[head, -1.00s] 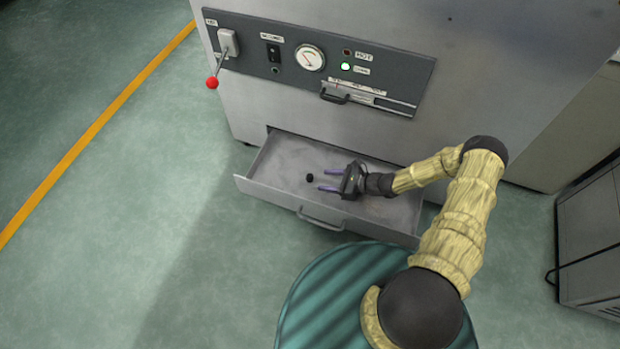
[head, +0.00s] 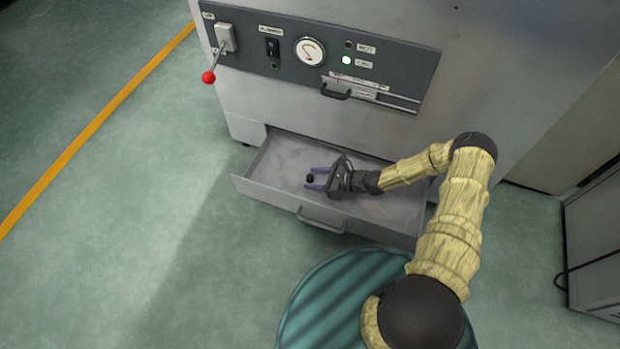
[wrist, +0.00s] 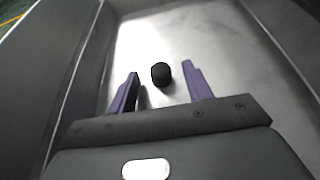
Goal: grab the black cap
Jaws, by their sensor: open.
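The black cap (head: 310,178) is a small dark cylinder on the floor of the open grey drawer (head: 270,196). My gripper (head: 316,178) is inside the drawer, open, with its purple fingers reaching left around the cap. In the wrist view the cap (wrist: 161,74) stands between the two fingertips (wrist: 160,70), with a gap on each side.
The drawer's walls surround my gripper, and its front handle (head: 321,220) faces the near side. Above is the machine's panel with a gauge (head: 310,51), a lit green lamp (head: 346,60) and a red-knobbed lever (head: 209,77). The green floor to the left is clear.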

